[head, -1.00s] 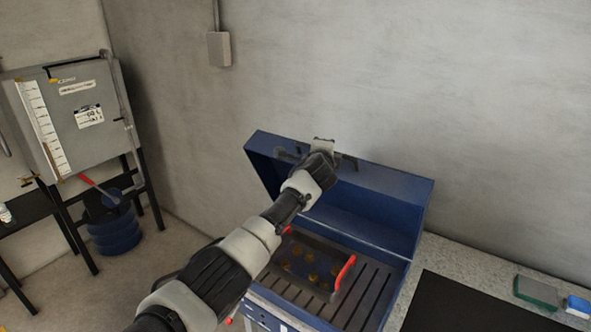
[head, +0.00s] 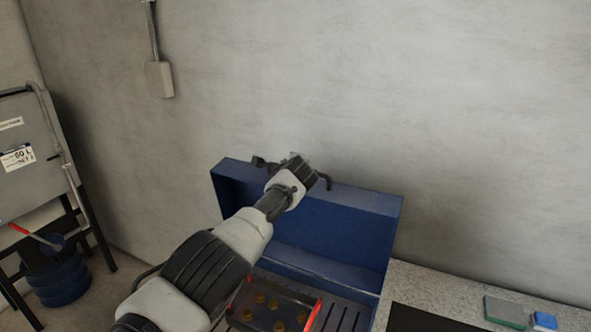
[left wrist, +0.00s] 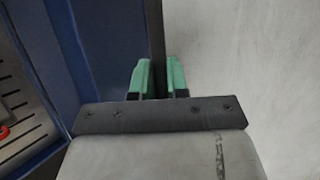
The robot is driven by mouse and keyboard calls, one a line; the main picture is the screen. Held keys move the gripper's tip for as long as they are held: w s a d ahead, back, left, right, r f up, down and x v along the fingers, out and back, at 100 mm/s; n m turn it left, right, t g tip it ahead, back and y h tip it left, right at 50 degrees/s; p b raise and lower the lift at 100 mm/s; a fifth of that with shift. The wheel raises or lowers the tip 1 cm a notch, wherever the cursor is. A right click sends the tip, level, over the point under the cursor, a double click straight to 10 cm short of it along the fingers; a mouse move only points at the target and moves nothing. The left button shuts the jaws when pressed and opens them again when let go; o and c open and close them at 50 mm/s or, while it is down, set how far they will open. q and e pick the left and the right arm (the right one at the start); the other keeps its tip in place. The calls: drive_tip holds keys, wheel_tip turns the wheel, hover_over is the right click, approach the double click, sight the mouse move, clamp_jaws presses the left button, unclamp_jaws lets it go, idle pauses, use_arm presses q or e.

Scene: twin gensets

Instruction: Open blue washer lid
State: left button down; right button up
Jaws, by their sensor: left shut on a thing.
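The blue washer's lid (head: 345,222) stands raised at the back of the blue washer, its inside facing me. A dark bar handle (head: 326,182) runs along its upper edge. My left gripper (head: 298,160) is at this handle. In the left wrist view its green fingertips (left wrist: 157,78) are shut on the dark handle bar (left wrist: 155,35), with the blue lid (left wrist: 95,45) to the left. My forearm hides part of the lid and the washer's left side. My right gripper is not in view.
The open washer holds a slotted deck (head: 345,318) and a tray of brass-coloured parts with a red handle (head: 313,316). A concrete wall (head: 460,120) is close behind the lid. A counter (head: 430,285) with green and blue items is at right.

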use_arm(q)
drive_tip(key=shift+f, duration=0.1)
drive_tip(key=c, duration=1.1)
unclamp_jaws()
drive_tip(key=shift+c, duration=0.2)
drive_tip(key=shift+s+d+r+p, duration=0.1)
drive_tip(key=shift+s+r+p, duration=0.3)
drive_tip(key=shift+p, duration=0.6)
drive_tip(key=shift+p+v, duration=0.85)
drive_tip(key=shift+v, duration=0.1)
drive_tip(key=shift+s+b, duration=0.3)
drive_tip(key=shift+s, duration=0.15)
drive_tip(key=b+v, duration=0.1)
drive_tip(key=v, duration=0.6)
drive_tip(key=shift+b, duration=0.35)
